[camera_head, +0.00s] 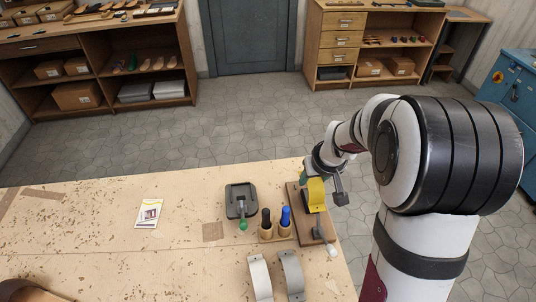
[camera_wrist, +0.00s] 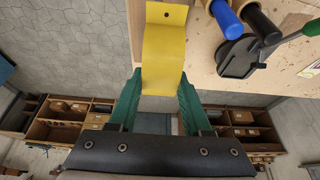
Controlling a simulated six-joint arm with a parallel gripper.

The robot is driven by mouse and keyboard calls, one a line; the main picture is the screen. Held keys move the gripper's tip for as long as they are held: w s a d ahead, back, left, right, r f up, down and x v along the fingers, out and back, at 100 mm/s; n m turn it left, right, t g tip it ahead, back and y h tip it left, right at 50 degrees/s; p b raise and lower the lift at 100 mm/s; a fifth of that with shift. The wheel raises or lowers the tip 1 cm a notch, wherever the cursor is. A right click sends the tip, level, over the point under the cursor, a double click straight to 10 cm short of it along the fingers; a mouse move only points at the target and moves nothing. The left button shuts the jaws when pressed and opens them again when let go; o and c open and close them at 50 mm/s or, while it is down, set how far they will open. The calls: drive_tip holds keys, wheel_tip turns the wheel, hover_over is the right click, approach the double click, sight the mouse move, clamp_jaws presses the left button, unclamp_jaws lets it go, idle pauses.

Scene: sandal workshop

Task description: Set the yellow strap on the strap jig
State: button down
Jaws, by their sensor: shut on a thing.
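The yellow strap (camera_head: 316,195) is a curved band at the right end of the workbench, over the far part of the strap jig (camera_head: 306,233). The jig is a brown wooden board with a metal clamp and a white-knobbed lever at its near end. My gripper (camera_head: 309,177) is at the strap's far side. In the wrist view, the green fingers (camera_wrist: 160,88) are shut on the near end of the yellow strap (camera_wrist: 165,50), one on each side. The strap's far end has a small hole. I cannot tell whether the strap touches the jig.
Beside the jig, a wooden stand (camera_head: 275,238) holds a black-handled and a blue-handled tool. A dark clamp fixture (camera_head: 241,199) with a green knob is further left. Two pale curved straps (camera_head: 260,277) (camera_head: 291,271) stand in front. A card (camera_head: 149,213) lies left; much bench there is clear.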

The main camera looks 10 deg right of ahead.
drive_tip(key=w+a+f, duration=0.2)
drive_tip(key=a, duration=0.1)
drive_tip(key=w+a+f, duration=0.1)
drive_tip(key=a+f, duration=0.2)
drive_tip(key=w+a+f, duration=0.2)
drive_tip(key=a, duration=0.1)
drive_tip(key=shift+w+a+f, duration=0.2)
drive_tip(key=shift+w+f, duration=0.15)
wheel_tip(320, 180, down, 4)
drive_tip(key=shift+w+a, duration=0.1)
drive_tip(key=shift+f, duration=0.15)
drive_tip(key=c, duration=0.6)
unclamp_jaws()
